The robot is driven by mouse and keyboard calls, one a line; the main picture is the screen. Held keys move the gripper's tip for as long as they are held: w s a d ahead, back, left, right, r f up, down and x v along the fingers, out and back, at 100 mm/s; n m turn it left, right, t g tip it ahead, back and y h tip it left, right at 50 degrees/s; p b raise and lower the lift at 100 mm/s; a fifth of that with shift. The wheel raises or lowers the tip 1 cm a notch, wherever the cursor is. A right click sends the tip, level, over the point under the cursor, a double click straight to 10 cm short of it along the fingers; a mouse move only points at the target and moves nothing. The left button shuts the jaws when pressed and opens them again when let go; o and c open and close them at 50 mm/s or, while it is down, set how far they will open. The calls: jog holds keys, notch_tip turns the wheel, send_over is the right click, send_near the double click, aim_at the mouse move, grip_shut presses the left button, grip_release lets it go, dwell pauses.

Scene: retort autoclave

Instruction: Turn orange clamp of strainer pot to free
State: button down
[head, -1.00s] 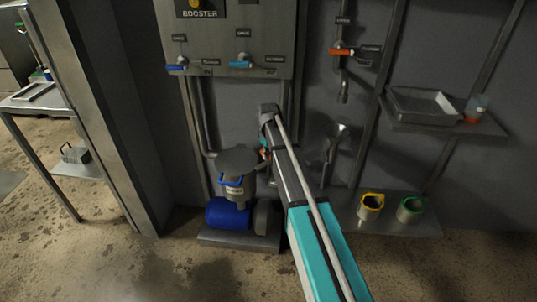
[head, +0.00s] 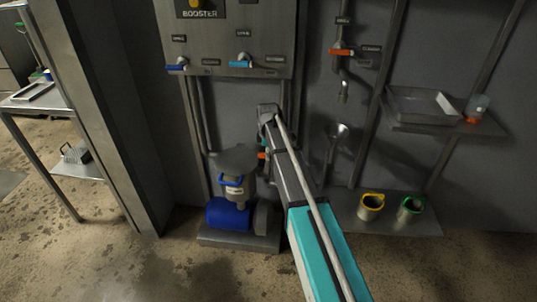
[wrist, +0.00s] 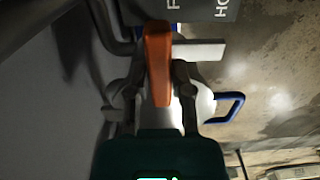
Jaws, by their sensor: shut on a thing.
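The strainer pot (head: 236,168) stands on the blue-bodied pump, a grey vessel with a wide lid and a blue handle (head: 231,180). In the head view a small part of the orange clamp (head: 262,155) shows at the pot's right side, beside my arm. In the wrist view the orange clamp (wrist: 158,62) is a long upright bar in the middle. My gripper (wrist: 160,82) is shut on the clamp, with one dark finger on each side. In the head view my arm hides the fingers. The blue handle also shows at the right in the wrist view (wrist: 228,107).
The blue pump motor (head: 228,213) sits on a low plinth under the pot. Pipes and a booster panel (head: 225,40) with blue-handled valves rise behind. At right are a low shelf with a yellow-rimmed pot (head: 371,205) and a green-rimmed pot (head: 410,208). The front floor is clear.

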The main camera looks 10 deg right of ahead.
dwell(0.4)
jog(key=c, duration=0.5)
grip_release()
jog(key=shift+m, duration=0.4)
jog(key=m, duration=0.3)
jog(key=shift+m, duration=0.3)
jog(key=m, duration=0.4)
jog(key=shift+r+m+p, duration=0.35)
jog(key=shift+m+p, duration=0.05)
notch_tip(320, 180, up, 14)
jog(key=p, duration=1.4)
jog(key=s+m, duration=0.1)
jog(key=s, duration=0.7)
jog(key=s+r+m+p, duration=0.1)
jog(key=s+m, duration=0.1)
jog(key=s, duration=0.7)
jog(key=s+m, duration=0.2)
jog(key=s, duration=0.7)
jog(key=shift+s+r, duration=0.2)
jog(key=shift+s, duration=0.05)
